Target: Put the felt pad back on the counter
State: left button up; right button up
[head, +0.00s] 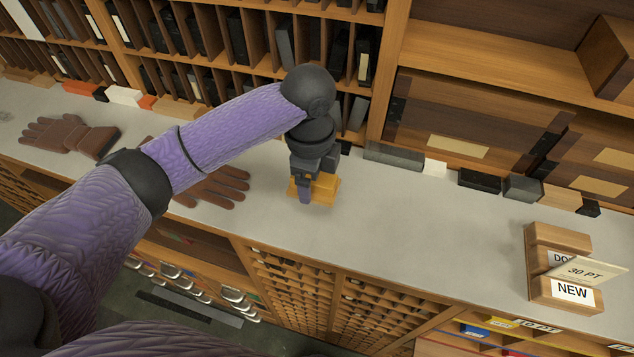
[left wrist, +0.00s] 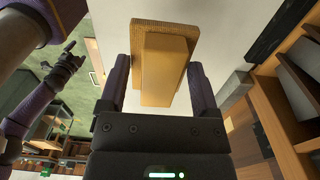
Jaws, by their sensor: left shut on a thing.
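The felt pad (head: 326,187) is a yellow-tan block with a wider base plate. My left gripper (head: 309,190) is shut on it, pointing down at the counter (head: 400,220). In the left wrist view the pad (left wrist: 164,70) sits between the two fingers, its broad, rough-edged plate beyond the narrower block. The pad is at or just above the grey countertop; I cannot tell whether it touches. My right gripper (left wrist: 66,62) shows small and dark in the left wrist view; its jaws are unclear.
Brown gloves (head: 214,186) lie left of the pad, with another glove (head: 60,135) farther left. Grey and black blocks (head: 394,154) line the counter's back. A wooden holder with cards (head: 545,245) stands at the right. The counter between pad and holder is clear.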

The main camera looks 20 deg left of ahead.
aim_at(311, 210)
pick_arm(q)
jog(key=f, duration=0.1)
jog(key=s+f, duration=0.1)
jog(key=f, duration=0.1)
jog(key=shift+f, duration=0.15)
jog(key=f, duration=0.3)
jog(key=shift+w, duration=0.25)
jog(key=shift+s+f, duration=0.1)
jog(key=shift+f, duration=0.05)
jog(key=o, duration=1)
notch_tip(311, 210, up, 12)
jog(key=shift+r, duration=0.2)
pick_arm(e)
jog(key=shift+s+d+f, duration=0.1)
jog(key=shift+s+f, duration=0.1)
jog(key=shift+s, duration=0.4)
pick_arm(q)
jog(key=shift+a, duration=0.1)
